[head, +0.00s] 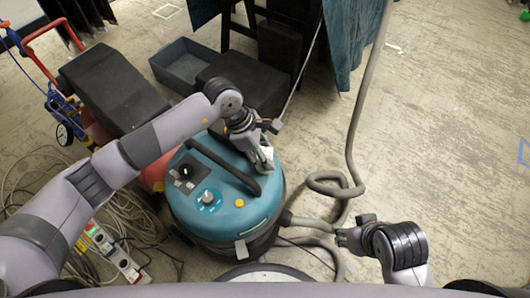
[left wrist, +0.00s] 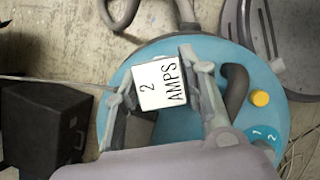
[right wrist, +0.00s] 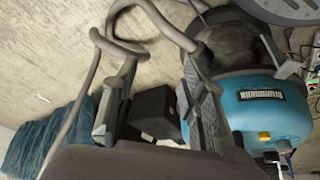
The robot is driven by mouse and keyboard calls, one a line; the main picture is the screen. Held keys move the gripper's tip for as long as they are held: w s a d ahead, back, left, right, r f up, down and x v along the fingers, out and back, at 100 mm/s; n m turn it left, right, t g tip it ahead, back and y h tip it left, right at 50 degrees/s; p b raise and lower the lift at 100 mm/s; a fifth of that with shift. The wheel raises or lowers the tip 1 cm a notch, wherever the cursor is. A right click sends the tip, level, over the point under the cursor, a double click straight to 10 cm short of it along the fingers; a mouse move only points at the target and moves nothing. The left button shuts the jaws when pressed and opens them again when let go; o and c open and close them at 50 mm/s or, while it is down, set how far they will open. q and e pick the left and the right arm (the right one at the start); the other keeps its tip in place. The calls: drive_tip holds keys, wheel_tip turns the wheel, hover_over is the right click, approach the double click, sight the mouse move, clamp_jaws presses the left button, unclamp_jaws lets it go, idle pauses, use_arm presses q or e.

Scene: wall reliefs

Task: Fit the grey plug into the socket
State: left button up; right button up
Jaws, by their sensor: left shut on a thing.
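My left gripper (head: 262,148) is over the right side of the blue vacuum's lid. In the left wrist view its fingers (left wrist: 155,85) are on both sides of a white block (left wrist: 160,83) printed "2 AMPS", which they hold. I cannot tell whether this block is the grey plug, and I see no other clear grey plug. A white socket strip (head: 124,263) lies on the floor left of the vacuum, among cables. My right gripper (head: 350,236) is right of the vacuum, near the hose. In the right wrist view its fingers (right wrist: 152,110) are apart with nothing held between them.
The blue vacuum (head: 228,215) stands in the middle, its grey hose (head: 352,150) looping to the right. A black case (head: 112,88), a red trolley (head: 38,62) and a grey bin (head: 185,62) stand behind left. Coiled cables (head: 35,190) cover the left floor. The right floor is clear.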

use_arm(q)
drive_tip(key=shift+f+b, duration=0.4)
drive_tip(key=shift+f, duration=0.15)
use_arm(e)
drive_tip(key=shift+w+a+f, duration=0.1)
drive_tip(key=shift+w+f, duration=0.2)
drive_tip(key=shift+w, duration=0.15)
use_arm(q)
drive_tip(key=shift+f, duration=0.35)
use_arm(e)
drive_tip(key=shift+w+a+f+t, duration=0.15)
drive_tip(key=shift+w+t, duration=0.1)
drive_tip(key=shift+t, duration=0.15)
use_arm(q)
drive_tip(key=o, duration=1.2)
drive_tip(key=shift+r, duration=0.1)
drive_tip(key=v, duration=1.2)
